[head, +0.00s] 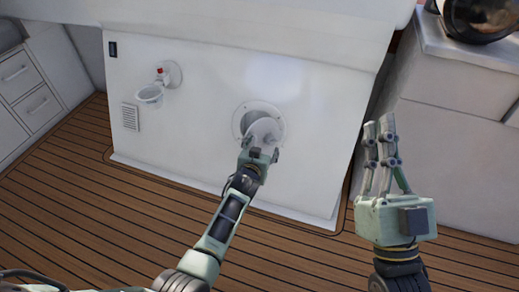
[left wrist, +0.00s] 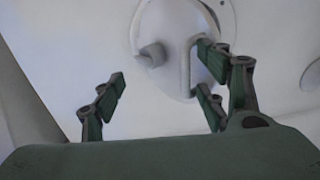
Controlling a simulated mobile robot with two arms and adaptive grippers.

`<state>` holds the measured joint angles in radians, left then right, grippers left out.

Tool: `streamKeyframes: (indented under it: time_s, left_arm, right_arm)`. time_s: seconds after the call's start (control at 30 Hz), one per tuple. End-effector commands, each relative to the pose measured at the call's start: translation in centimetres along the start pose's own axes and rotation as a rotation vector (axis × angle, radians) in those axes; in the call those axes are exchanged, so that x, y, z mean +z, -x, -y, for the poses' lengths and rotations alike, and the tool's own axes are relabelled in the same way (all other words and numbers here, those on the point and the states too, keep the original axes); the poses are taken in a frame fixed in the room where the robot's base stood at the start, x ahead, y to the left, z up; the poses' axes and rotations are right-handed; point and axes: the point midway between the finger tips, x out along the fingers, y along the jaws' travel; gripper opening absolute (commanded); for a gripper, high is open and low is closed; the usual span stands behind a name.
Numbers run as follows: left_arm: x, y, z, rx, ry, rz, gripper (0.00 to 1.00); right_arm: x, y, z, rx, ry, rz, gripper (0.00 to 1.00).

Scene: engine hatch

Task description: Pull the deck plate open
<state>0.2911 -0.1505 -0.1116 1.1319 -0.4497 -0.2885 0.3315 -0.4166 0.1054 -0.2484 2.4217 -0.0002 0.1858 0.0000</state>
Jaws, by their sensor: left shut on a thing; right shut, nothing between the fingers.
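The round white deck plate (head: 265,129) is on the white panel inside a pale ring with small screws. In the left wrist view the deck plate (left wrist: 165,80) fills the top centre, with a small grey knob on its face. My left gripper (head: 261,148) is at its lower part, shut on it. In the left wrist view the fingers of my left gripper (left wrist: 160,90) stand apart, the right ones against the plate; the exact contact is partly hidden. My right gripper (head: 379,130) is shut and empty, pointing up, well to the right of the plate.
A white cup holder (head: 150,95) with a red-topped fitting sticks out of the panel at left, above a vent (head: 130,117). A white cabinet (head: 440,140) stands at right, behind my right gripper. Wooden floor (head: 130,220) is clear in front.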

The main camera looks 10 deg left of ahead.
Motion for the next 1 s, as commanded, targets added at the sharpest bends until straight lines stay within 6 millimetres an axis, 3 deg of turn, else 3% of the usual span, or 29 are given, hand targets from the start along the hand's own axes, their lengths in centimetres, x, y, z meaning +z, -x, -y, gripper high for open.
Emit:
streamKeyframes:
  time_s: [0.03, 0.23, 0.37, 0.4, 1.0]
  left_arm:
    - [-0.5, 0.0, -1.1, 0.017, 0.009, -0.012, 0.46]
    - [-0.5, 0.3, -1.0, 0.016, 0.008, -0.013, 0.43]
    - [-0.5, 1.4, -0.9, 0.014, 0.008, -0.013, 0.3]
    - [-0.5, 1.9, -0.9, 0.014, 0.008, -0.014, 0.27]
    - [-0.2, 10.8, -0.1, 0.002, 0.003, -0.005, 0.27]
  right_arm:
    - [0.0, 0.0, 0.0, 0.0, 0.0, 0.0, 0.0]
    - [-0.2, -0.1, 0.0, -0.001, 0.001, -0.006, 0.0]
    - [-0.2, 0.0, 0.0, -0.001, 0.001, -0.004, 0.0]
    - [-0.1, 0.0, 0.0, 0.0, 0.001, -0.004, 0.0]
    - [-0.1, 0.0, 0.0, 0.0, 0.0, -0.002, 0.0]
